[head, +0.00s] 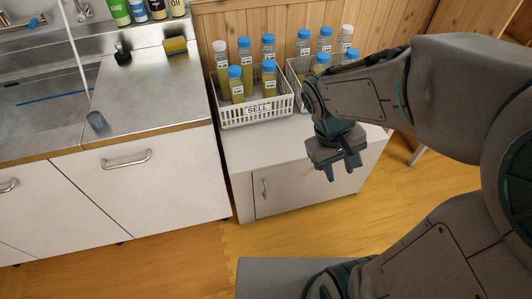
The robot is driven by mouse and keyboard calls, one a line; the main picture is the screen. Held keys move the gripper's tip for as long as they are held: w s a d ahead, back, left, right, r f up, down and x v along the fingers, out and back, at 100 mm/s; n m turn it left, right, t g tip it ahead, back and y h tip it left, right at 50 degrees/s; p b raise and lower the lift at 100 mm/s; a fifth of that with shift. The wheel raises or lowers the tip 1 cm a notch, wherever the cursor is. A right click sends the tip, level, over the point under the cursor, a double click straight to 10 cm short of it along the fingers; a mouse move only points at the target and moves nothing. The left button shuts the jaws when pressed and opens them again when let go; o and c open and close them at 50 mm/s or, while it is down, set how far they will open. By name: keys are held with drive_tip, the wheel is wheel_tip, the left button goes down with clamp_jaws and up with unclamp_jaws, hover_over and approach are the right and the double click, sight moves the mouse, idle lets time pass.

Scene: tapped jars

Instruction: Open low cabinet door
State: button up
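The low cabinet (232,158) is a small pale unit standing against the wooden wall. Its front has a door (300,187) that looks shut, with a small vertical metal handle (264,188) near the door's left edge. My gripper (340,170) points down in front of the right part of the cabinet, to the right of the handle and apart from it. Its two fingers are spread with a gap between them and hold nothing. The gripper and arm hide part of the cabinet's top and the door's right side.
White baskets of blue- and white-capped jars stand on the cabinet; the left basket (232,120) carries a SELL label. A sink counter (150,100) with drawers and a bar handle (126,160) stands at left. The wooden floor (205,250) before the cabinet is clear.

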drive_tip(key=w+a+f+n+t+h+b, duration=0.2)
drive_tip(key=w+f+n+h+b, duration=0.15)
drive_tip(key=f, duration=0.55)
drive_tip(key=w+a+f+n+t+h+b, duration=0.1)
drive_tip(key=w+a+f+n+h+b, duration=0.3)
drive_tip(key=f, duration=0.6)
drive_tip(key=w+a+f+n+t+h+b, duration=0.1)
drive_tip(key=w+f+n+t+h+b, duration=0.15)
drive_tip(key=f+n+b, duration=0.5)
drive_tip(key=s+a+f+n+t+y+b, duration=0.1)
drive_tip(key=a+f+n+t+y+b, duration=0.4)
drive_tip(key=f, duration=0.9)
drive_tip(key=a+f+n+t+y+b, duration=0.25)
drive_tip(key=a+f+n+t, duration=0.55)
drive_tip(key=f, duration=0.5)
drive_tip(key=a+f+b+x, duration=0.1)
drive_tip(key=b+x, duration=0.1)
drive_tip(key=x, duration=1.1)
drive_tip(key=shift+w+n+g+y, duration=0.35)
drive_tip(key=shift+n, duration=0.05)
drive_tip(key=shift+f, duration=0.1)
clamp_jaws()
